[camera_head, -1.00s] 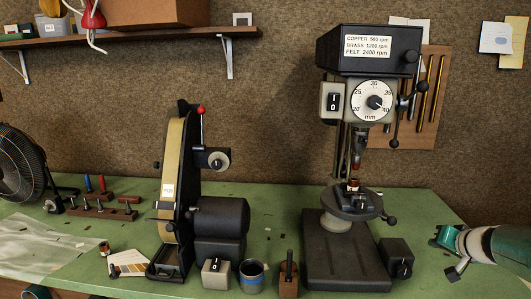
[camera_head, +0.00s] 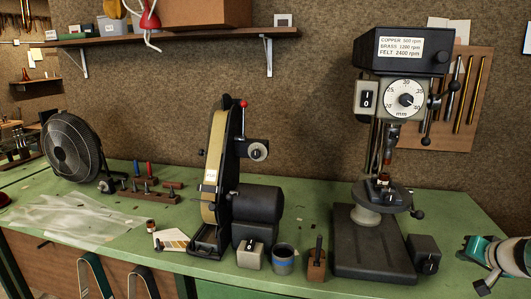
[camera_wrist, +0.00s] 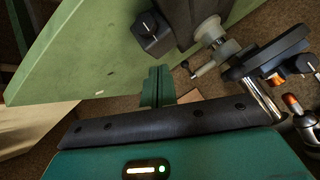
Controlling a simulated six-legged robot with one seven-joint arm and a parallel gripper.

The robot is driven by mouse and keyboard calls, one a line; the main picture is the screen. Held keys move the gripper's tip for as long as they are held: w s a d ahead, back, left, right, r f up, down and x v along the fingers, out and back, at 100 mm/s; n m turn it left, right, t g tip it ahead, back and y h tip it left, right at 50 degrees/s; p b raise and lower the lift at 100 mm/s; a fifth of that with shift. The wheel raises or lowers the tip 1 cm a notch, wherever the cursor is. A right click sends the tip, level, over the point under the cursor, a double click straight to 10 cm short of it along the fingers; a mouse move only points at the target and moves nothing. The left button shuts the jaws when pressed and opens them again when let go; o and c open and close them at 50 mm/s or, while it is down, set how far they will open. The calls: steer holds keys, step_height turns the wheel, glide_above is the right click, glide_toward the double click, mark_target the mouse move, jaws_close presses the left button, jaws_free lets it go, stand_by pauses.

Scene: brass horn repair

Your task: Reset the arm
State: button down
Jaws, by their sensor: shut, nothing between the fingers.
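In the wrist view my gripper (camera_wrist: 158,88) has its narrow green fingers together, with nothing between them. The fingers show in front of the edge of the green bench (camera_wrist: 85,60), below the drill press's small switch box (camera_wrist: 152,35). They appear apart from the box; the gap is hard to judge. In the head view a teal and white piece (camera_head: 500,255) at the right edge looks like part of my arm, right of the drill press. I cannot make out the fingertips there.
The drill press (camera_head: 375,240) stands on the bench, left of the arm. A clear sheet (camera_head: 80,215) covers the left bench.

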steer(key=a+r+n+g+y, duration=0.1)
steer(key=a+r+n+g, duration=0.2)
steer(key=a, duration=2.1)
steer(key=s+a+n+g, duration=0.1)
steer(key=s+a+n, duration=0.3)
steer(key=s+a, duration=1.1)
steer(key=shift+s+a+f+n, duration=0.25)
steer(key=shift+s+f+n, duration=0.05)
steer(key=shift+s, duration=0.75)
steer(key=c, duration=2.1)
jaws_free()
